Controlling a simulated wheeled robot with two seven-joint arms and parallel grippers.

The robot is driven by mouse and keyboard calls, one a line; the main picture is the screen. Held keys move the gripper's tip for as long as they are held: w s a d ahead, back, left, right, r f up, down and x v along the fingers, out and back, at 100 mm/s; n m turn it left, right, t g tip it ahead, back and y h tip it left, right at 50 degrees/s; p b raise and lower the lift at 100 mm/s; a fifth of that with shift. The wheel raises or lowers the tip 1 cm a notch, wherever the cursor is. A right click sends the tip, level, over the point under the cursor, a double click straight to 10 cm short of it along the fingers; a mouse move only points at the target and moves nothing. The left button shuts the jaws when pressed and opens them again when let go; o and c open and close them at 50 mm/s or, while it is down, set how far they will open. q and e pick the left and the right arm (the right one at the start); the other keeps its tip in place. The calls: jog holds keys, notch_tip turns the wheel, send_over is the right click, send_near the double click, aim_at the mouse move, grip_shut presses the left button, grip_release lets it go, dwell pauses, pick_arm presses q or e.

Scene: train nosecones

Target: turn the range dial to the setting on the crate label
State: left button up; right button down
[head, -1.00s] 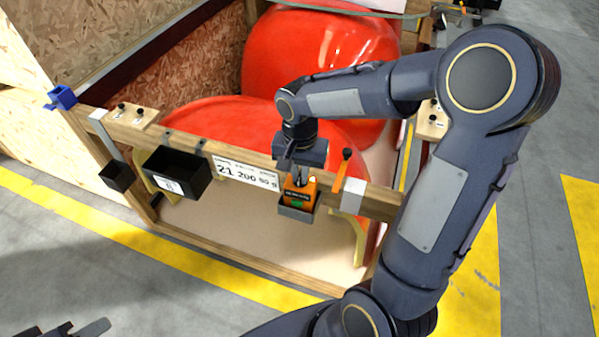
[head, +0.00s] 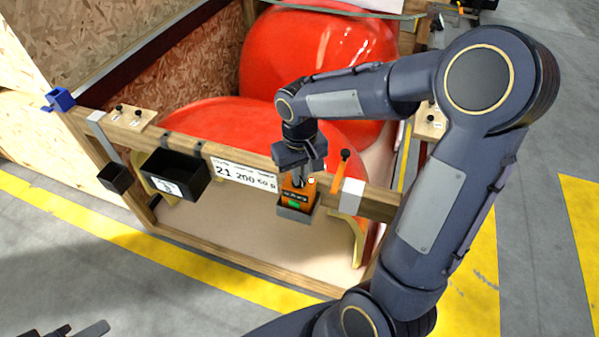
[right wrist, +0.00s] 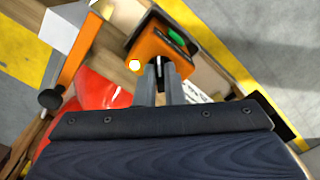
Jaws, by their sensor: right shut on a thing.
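An orange handheld device (head: 297,194) with a dark display and a green patch sits upright in a small grey holder (head: 294,214) on the crate's wooden rail. My right gripper (head: 299,178) points down at the device's top and is shut on what appears to be its range dial. The fingers hide the dial, so its setting is unreadable. In the right wrist view the fingers (right wrist: 163,68) meet at the orange device (right wrist: 150,44). The white crate label (head: 245,174) is left of the device; I read roughly "21 200 60". My left gripper (head: 78,330) is cut off at the bottom left.
A black bin (head: 176,176) and a smaller dark cup (head: 115,178) hang on the rail (head: 225,157). An orange handle with a black knob (head: 340,167) stands right of the device. Large red nosecones (head: 315,50) fill the crate behind. A blue bracket (head: 60,99) is at far left.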

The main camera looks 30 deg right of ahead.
dwell(0.5)
jog(key=c, duration=1.5)
grip_release()
jog(key=shift+r, duration=0.15)
notch_tip(320, 180, up, 8)
jog(key=shift+f, duration=0.2)
